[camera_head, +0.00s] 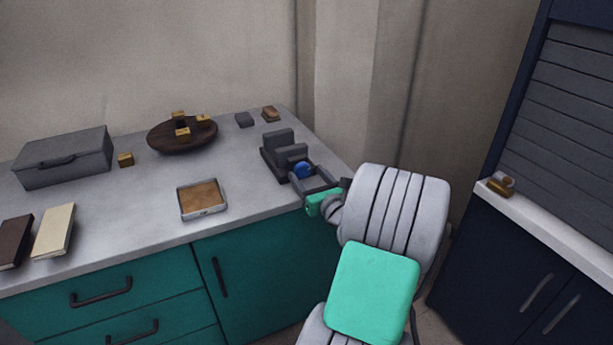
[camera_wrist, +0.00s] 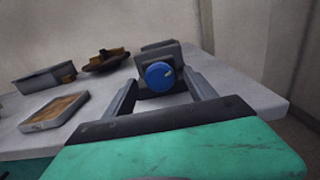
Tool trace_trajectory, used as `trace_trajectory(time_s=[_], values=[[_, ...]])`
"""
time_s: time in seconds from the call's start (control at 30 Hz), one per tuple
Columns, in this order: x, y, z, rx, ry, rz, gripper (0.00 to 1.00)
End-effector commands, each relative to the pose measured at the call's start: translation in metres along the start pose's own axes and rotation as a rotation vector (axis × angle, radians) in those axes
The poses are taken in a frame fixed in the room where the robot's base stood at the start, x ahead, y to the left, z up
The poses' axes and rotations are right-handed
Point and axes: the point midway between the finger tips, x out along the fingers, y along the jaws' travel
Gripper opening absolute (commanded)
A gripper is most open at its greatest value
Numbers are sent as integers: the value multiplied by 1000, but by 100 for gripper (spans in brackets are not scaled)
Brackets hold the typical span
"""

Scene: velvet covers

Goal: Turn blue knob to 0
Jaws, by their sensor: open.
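The blue knob (camera_wrist: 160,75) is a round disc on the front face of a dark grey block device (camera_wrist: 156,54). A small pale mark shows near its upper right edge in the wrist view. In the head view the knob (camera_head: 303,170) is partly hidden by my gripper (camera_head: 310,178), and the device (camera_head: 279,142) stands near the counter's right end. My gripper (camera_wrist: 163,97) is open. Its two fingers point at the device, one on each side of the knob in the wrist view. I cannot tell whether they touch it. No number scale is readable.
The grey counter (camera_head: 250,205) also bears a tray with a brown inside (camera_head: 202,198), a dark round dish with small blocks (camera_head: 183,137), a grey case (camera_head: 64,158) and two books (camera_head: 54,231). A navy cabinet (camera_head: 510,265) stands at the right.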

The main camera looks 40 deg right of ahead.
Motion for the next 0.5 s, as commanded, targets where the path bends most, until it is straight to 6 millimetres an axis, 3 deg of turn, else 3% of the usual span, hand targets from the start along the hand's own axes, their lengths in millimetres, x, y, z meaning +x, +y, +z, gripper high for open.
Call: trace_trajectory(time_s=[0.13,0.37,0.5], values=[[12,1,0,0,-1,1,65],[13,0,0,-2,0,0,64],[13,0,0,-2,0,0,53]])
